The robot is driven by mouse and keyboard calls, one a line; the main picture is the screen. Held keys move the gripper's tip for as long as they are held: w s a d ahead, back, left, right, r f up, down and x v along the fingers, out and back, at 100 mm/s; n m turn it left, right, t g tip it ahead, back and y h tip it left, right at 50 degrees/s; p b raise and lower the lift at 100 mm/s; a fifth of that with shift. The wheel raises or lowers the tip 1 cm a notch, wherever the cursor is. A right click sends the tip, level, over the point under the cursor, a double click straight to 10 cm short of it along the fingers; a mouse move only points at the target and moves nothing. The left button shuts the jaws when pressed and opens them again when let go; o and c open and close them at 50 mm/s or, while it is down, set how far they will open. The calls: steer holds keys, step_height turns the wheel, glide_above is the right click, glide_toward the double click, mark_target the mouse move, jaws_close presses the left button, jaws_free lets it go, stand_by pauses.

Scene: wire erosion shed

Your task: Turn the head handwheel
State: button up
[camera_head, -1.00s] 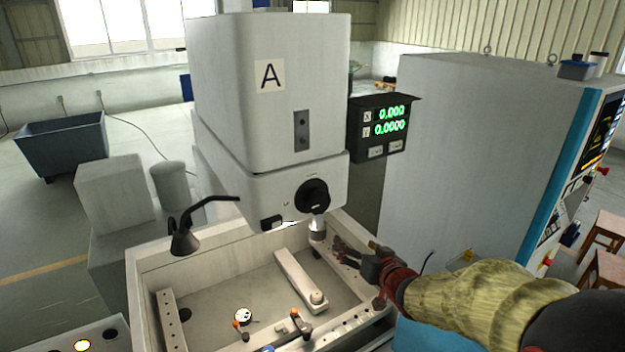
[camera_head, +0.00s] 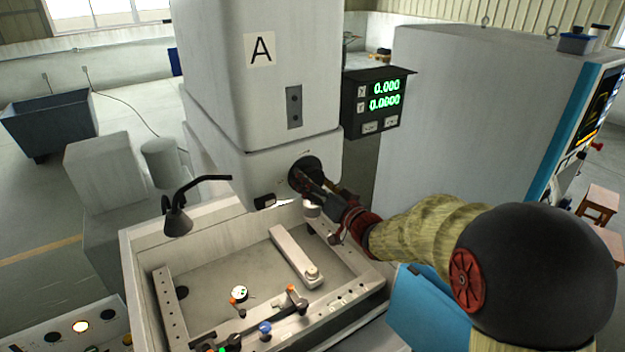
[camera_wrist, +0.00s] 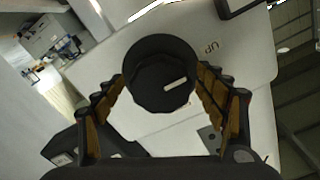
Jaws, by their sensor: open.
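The head handwheel (camera_wrist: 158,84) is a black round knob with a white mark on its face. It sits on the front of the white machine head (camera_head: 240,165), which bears a letter A label. In the head view the handwheel (camera_head: 303,166) is partly hidden by my gripper (camera_head: 306,182), which reaches it from the lower right. In the wrist view my gripper (camera_wrist: 160,95) is open, with one finger on each side of the handwheel. I cannot tell whether the fingers touch its rim. Letters beside the handwheel read "UP", seen upside down.
A display box (camera_head: 376,102) with green digits is fixed right of the head. Below is the open work tank (camera_head: 150,250) with clamps and a bar inside. A black lamp (camera_head: 178,218) stands at its left. A tall grey cabinet (camera_head: 470,120) stands to the right.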

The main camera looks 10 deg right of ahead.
steer(key=shift+w, duration=0.1)
steer(key=shift+c, duration=0.8)
steer(key=c, duration=1)
